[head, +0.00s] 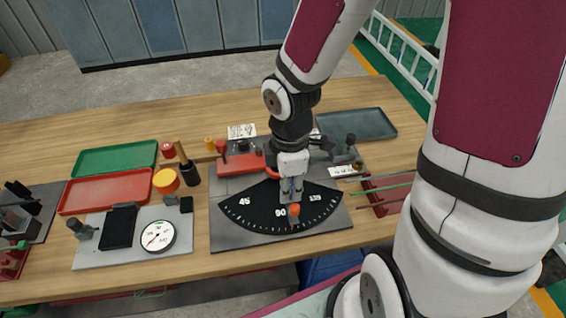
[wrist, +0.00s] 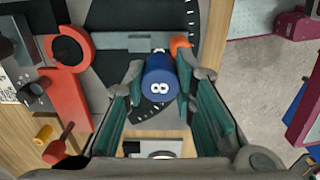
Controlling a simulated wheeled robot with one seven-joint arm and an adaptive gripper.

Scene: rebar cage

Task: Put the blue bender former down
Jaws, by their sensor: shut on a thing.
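The blue bender former (wrist: 158,82) is a short blue cylinder with a white 8-like mark on the face towards the wrist camera. My gripper (wrist: 160,78) is shut on it, with one finger on each side. In the head view my gripper (head: 291,188) points down over the bender's black angle dial (head: 257,208), near the 90 mark. The fingers mostly hide the former there. I cannot tell whether its underside touches the bender. An orange knob (head: 293,210) is just in front of the gripper, and it also shows beside the former in the wrist view (wrist: 180,43).
Red bender parts (head: 240,164) lie left of my gripper. A green tray (head: 115,157), a red tray (head: 105,191) and a dial gauge (head: 158,236) are further left. A dark grey tray (head: 357,123) is at the back right. The wooden table is bare at back left.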

